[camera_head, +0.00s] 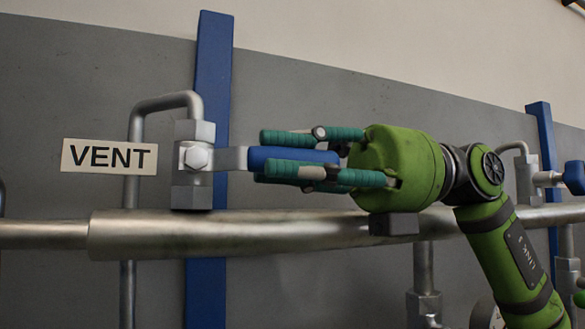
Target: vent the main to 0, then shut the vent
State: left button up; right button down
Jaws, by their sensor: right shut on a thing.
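The vent valve (194,158) is a silver block with a hex nut, above the horizontal main pipe (150,236) in the head view. A sign reading VENT (108,157) is to its left. Its lever has a blue grip (262,158) and points right, level, across the upright valve body. My right gripper (285,156), green with teal fingers, comes in from the right and is shut on the blue grip. The fingers hide part of the grip. A round gauge (486,314) is cut off at the bottom edge; its reading is hidden. My left gripper is not in view.
A bent pipe (136,120) runs from the valve top down the grey wall panel (60,90). Blue uprights (214,70) stand behind the pipes. Another valve with a blue handle (573,178) is at the right edge. Space above the lever is clear.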

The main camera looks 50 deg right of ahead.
jog(key=c, duration=1.1)
grip_release()
jog(key=v, duration=1.2)
